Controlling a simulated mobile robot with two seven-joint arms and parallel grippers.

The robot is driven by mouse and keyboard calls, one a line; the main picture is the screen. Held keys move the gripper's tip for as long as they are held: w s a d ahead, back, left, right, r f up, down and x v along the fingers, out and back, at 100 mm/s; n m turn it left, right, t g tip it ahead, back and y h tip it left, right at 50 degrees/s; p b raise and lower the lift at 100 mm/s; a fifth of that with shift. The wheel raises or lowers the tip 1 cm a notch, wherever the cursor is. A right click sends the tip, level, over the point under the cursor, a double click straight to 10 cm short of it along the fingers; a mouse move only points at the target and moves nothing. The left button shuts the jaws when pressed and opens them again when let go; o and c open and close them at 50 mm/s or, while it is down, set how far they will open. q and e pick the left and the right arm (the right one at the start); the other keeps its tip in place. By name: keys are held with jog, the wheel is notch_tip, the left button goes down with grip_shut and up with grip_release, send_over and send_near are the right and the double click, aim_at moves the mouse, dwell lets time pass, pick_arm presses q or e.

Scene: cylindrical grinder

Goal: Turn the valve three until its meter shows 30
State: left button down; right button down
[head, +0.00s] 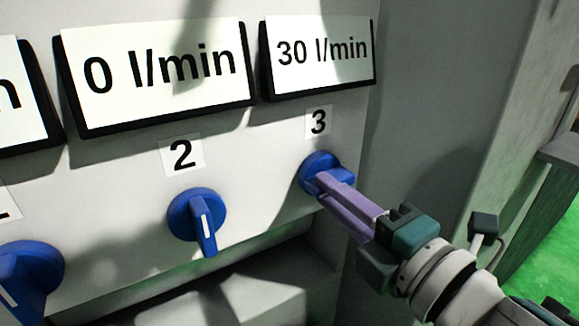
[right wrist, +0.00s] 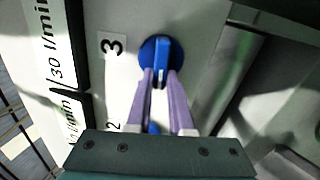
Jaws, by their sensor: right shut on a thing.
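Valve three is a round blue knob (head: 318,168) under the label 3 (head: 318,122) on the light panel. Its meter (head: 318,54) above reads 30 l/min. My right gripper (head: 330,188) has its purple fingers closed on the knob's raised grip. In the right wrist view the fingers (right wrist: 160,84) lie on both sides of the blue ridge of valve three (right wrist: 161,49). The fingers hide part of the knob. My left gripper is not in view.
Valve two (head: 190,215) is left of valve three, and its meter (head: 155,75) reads 0 l/min. Another blue valve (head: 30,275) is at the lower left, with its meter (head: 22,95) cut off. A grey wall stands right of the panel.

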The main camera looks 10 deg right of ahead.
dwell(0.4)
jog(key=c, duration=0.8)
grip_release()
jog(key=shift+s, duration=0.1)
jog(key=v, duration=0.9)
jog(key=shift+s+d+p, duration=0.2)
jog(key=shift+s+p, duration=0.1)
jog(key=shift+s, duration=0.05)
jog(key=shift+s, duration=0.1)
